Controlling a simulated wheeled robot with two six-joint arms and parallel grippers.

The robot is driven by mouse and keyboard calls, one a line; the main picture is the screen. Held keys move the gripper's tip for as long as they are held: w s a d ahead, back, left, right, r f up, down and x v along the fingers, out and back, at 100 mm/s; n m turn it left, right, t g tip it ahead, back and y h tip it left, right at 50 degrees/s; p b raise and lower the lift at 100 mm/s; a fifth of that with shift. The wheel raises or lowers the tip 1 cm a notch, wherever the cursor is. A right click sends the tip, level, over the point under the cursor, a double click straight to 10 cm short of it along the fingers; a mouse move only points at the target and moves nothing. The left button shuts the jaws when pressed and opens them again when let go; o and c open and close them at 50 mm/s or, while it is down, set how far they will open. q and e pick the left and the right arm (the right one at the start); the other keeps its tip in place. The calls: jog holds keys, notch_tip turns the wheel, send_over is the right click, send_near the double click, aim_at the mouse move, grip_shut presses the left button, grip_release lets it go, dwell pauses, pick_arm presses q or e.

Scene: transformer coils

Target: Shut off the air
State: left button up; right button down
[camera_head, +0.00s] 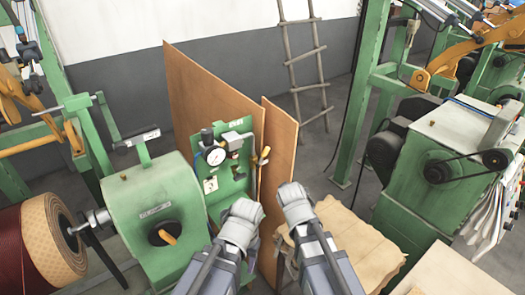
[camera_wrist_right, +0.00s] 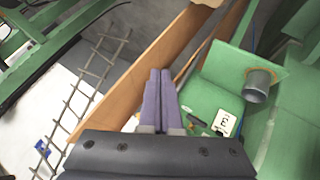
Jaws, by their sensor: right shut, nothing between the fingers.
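The air panel (camera_head: 232,150) is a green upright plate on the green machine. It carries a round white-faced gauge (camera_head: 215,156), a grey fitting (camera_head: 236,140) and a white label (camera_head: 210,185). A yellow handle (camera_head: 264,155) stands at the panel's right edge. In the right wrist view my right gripper (camera_wrist_right: 160,75) is shut and empty, over the board and the green machine.
Brown boards (camera_head: 215,95) stand behind and beside the panel, close to both wrists. A wrapped bundle (camera_head: 350,240) lies at lower right. A wooden ladder (camera_head: 303,60) leans at the back wall. A green motor machine (camera_head: 445,150) stands right; a coil (camera_head: 45,235) is left.

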jog(key=w+a+r+n+t+y, duration=0.3)
jog(key=w+a+r+n+t, duration=0.25)
jog(key=a+r, duration=0.4)
jog(key=b, duration=0.3)
send_over(263, 157)
jog(key=s+a, duration=0.2)
jog(key=s, duration=0.3)
notch_tip(263, 157, down, 4)
jog(key=shift+n+g, duration=0.25)
jog(key=shift+g, duration=0.1)
jog(key=shift+w+d+f+b, duration=0.55)
jog(key=shift+w, duration=0.15)
jog(key=shift+w+d+f+b, duration=0.5)
jog(key=shift+w+f+b, duration=0.05)
jog(key=shift+w, duration=0.1)
